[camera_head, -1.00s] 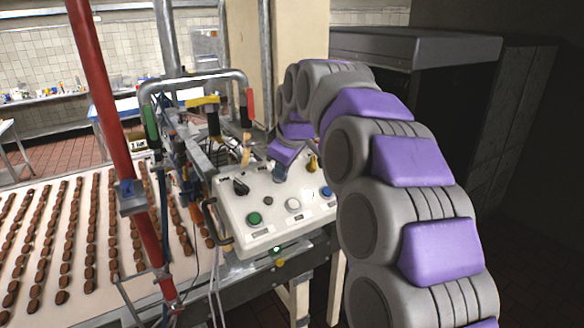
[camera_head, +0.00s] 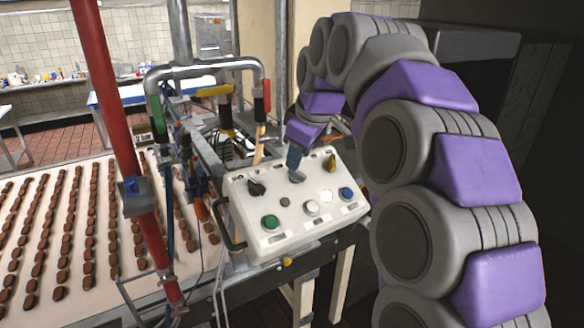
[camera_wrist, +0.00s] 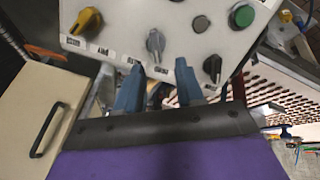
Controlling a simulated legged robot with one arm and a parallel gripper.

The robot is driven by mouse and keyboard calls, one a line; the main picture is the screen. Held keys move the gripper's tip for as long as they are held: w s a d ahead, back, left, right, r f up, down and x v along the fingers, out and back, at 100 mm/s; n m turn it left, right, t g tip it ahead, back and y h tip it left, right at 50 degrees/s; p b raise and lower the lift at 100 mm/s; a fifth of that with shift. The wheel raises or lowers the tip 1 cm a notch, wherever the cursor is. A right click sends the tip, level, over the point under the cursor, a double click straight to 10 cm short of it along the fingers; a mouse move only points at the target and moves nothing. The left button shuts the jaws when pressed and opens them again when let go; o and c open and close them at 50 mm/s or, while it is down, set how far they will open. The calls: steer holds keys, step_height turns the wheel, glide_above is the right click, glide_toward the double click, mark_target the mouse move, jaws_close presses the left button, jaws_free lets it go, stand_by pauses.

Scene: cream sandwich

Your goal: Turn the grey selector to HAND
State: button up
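The white control panel (camera_head: 246,218) stands in the middle of the head view. The grey selector (camera_wrist: 155,42) is on it, between the yellow selector (camera_wrist: 86,21) and the black selector (camera_wrist: 212,66) in the wrist view. Its handle points roughly toward my gripper; the small labels are unreadable. My gripper (camera_wrist: 159,82) is open, its two blue fingers apart with nothing between them. The fingertips lie just short of the grey selector in the wrist view; contact cannot be told. In the head view my gripper (camera_head: 295,172) is over the panel's back row and hides the grey selector.
Green (camera_head: 270,222), white (camera_head: 311,207) and blue (camera_head: 346,193) buttons sit along the panel's front. A dark handle (camera_head: 229,226) sticks out at its left. A red post (camera_head: 119,120) and a conveyor (camera_head: 110,170) with rows of brown pieces are at left.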

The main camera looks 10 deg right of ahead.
steer(key=shift+s+d+f+v, duration=0.5)
steer(key=shift+s+d+v, duration=0.4)
steer(key=shift+v, duration=6.05)
steer(key=s+a+f+m+g+b, duration=0.1)
steer(key=s+a+f+m+b, duration=0.2)
steer(key=f, duration=0.7)
steer(key=s+a+f+g+b, duration=0.1)
steer(key=s+f+b, duration=0.4)
steer(key=f, duration=0.5)
steer(key=s+f+m+g+b, duration=0.2)
steer(key=s+f+m+b, duration=0.1)
steer(key=s+f, duration=0.9)
steer(key=s+d+f+m+g+h+b, duration=0.1)
steer(key=s+f+m+g+b, duration=0.1)
steer(key=s+f, duration=1)
step_height(320, 180, down, 8)
steer(key=shift+r+m+g+b, duration=0.3)
steer(key=shift+m+b, duration=0.5)
steer(key=shift+b, duration=0.3)
steer(key=shift+s+d, duration=0.1)
